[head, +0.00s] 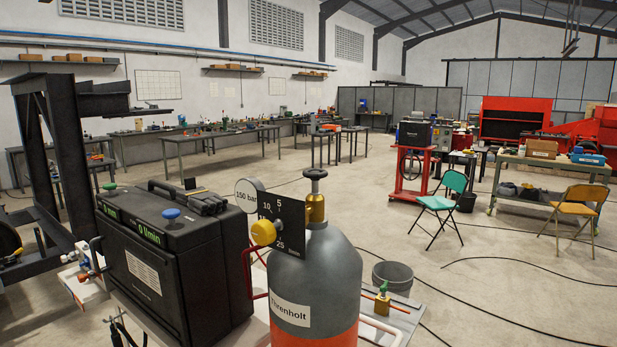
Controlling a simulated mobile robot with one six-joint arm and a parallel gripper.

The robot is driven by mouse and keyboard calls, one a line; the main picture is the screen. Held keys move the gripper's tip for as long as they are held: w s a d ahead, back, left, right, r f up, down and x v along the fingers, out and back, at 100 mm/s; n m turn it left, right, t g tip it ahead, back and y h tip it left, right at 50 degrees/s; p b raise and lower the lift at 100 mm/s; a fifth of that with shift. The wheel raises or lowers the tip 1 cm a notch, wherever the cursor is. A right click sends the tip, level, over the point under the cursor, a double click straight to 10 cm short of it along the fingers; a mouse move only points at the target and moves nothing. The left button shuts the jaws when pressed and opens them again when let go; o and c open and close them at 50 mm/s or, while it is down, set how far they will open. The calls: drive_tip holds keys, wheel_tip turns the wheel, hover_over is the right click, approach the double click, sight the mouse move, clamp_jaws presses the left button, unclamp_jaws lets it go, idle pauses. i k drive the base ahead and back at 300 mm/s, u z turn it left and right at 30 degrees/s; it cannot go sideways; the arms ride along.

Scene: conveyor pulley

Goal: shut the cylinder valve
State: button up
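A grey gas cylinder (318,270) with an orange lower band stands upright in the near centre of the head view. It bears a label reading "Threnholt". The cylinder valve (315,181) on its top has a dark round handwheel over a brass body (316,208). I cannot tell whether the valve is open or shut. A regulator with a white gauge marked 150 bar (249,194), a black scale plate (284,220) and a yellow knob (264,232) sits left of the valve. My gripper is not in view.
A black machine (165,255) with a blue knob stands close to the left of the cylinder. A small brass valve with a green top (383,299) and a grey bucket (393,275) are to the right. Cables cross the open floor (480,280). Chairs (440,200) stand farther right.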

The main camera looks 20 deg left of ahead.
sight(315, 175)
drive_tip(key=u, duration=1.55)
drive_tip(key=k, duration=1.1)
drive_tip(key=z, duration=0.45)
drive_tip(key=i, duration=1)
drive_tip(key=u, duration=0.05)
